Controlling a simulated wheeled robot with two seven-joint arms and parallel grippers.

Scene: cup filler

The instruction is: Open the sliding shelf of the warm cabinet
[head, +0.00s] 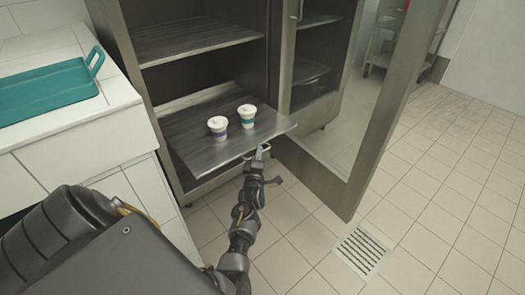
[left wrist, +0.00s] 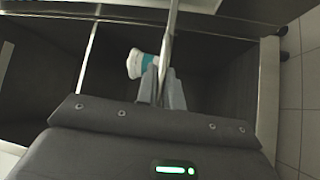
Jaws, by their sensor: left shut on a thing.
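The warm cabinet (head: 203,78) stands open in the head view. Its sliding shelf (head: 190,139), a dark board, sticks out of the front at an angle. Two white cups with lids stand upright on it: one with a purple band (head: 218,128) and one with a teal band (head: 247,116). My left gripper (head: 262,150) is at the shelf's front edge, shut on the shelf handle (head: 251,157). In the left wrist view the fingers (left wrist: 160,90) close around a thin bar, with a white and teal cup (left wrist: 136,64) beyond. My right gripper is not in view.
The open glass-panelled door (head: 368,140) stands to the right of the shelf. A white tiled counter (head: 70,125) with a teal tray (head: 50,92) is at the left. The tiled floor has a drain grate (head: 361,251) and is clear in front of the door.

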